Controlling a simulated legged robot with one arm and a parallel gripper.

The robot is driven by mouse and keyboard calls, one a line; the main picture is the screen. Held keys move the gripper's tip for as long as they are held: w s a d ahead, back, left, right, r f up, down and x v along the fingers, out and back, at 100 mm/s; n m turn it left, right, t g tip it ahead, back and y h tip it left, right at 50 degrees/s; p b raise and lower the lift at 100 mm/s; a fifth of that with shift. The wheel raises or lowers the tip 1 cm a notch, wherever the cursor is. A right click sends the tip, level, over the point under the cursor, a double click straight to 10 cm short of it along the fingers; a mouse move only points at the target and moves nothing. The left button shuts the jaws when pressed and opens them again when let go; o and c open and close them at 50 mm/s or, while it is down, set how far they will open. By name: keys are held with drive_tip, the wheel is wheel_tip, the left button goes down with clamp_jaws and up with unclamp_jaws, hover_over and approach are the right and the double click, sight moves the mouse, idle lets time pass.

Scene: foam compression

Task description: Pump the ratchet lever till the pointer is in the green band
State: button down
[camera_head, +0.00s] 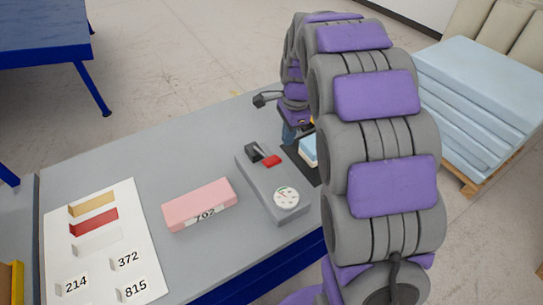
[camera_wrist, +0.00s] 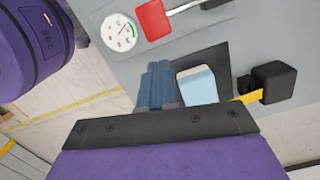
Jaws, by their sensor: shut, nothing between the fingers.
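The ratchet lever has a red grip (camera_head: 271,160) on a short metal rod and rises from a grey base (camera_head: 254,183) on the bench. The red grip also shows at the top of the wrist view (camera_wrist: 154,19). A round white dial (camera_head: 286,197) sits at the near end of the base; it is also in the wrist view (camera_wrist: 120,33). Its marks are too small for me to tell where the pointer stands. My gripper (camera_wrist: 159,68) has blue fingers closed together with nothing between them. They are beside the base, apart from the red grip. My arm partly hides the gripper in the head view.
A light blue block (camera_wrist: 197,85) lies on a black pad (camera_wrist: 215,62) next to my fingers. A black block (camera_wrist: 275,82) with a yellow strip is to its right. A pink block (camera_head: 200,204) and a white sheet (camera_head: 110,230) with tags lie left on the bench.

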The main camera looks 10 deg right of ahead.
wheel_tip(320, 180, up, 9)
drive_tip(key=p, duration=0.1)
drive_tip(key=shift+d, duration=0.45)
idle(0.4)
drive_tip(key=s+a+f+n, duration=0.2)
drive_tip(key=s+n, duration=0.6)
drive_tip(key=s, duration=0.9)
drive_tip(key=s+a+f+n+g+h, duration=0.1)
drive_tip(key=s+f+n, duration=0.3)
drive_tip(key=s, duration=1.3)
drive_tip(key=a+n, duration=0.1)
drive_tip(key=n, duration=0.3)
drive_tip(key=shift+s+n+g, duration=0.3)
drive_tip(key=shift+s, duration=0.05)
drive_tip(key=shift+w+r, duration=0.1)
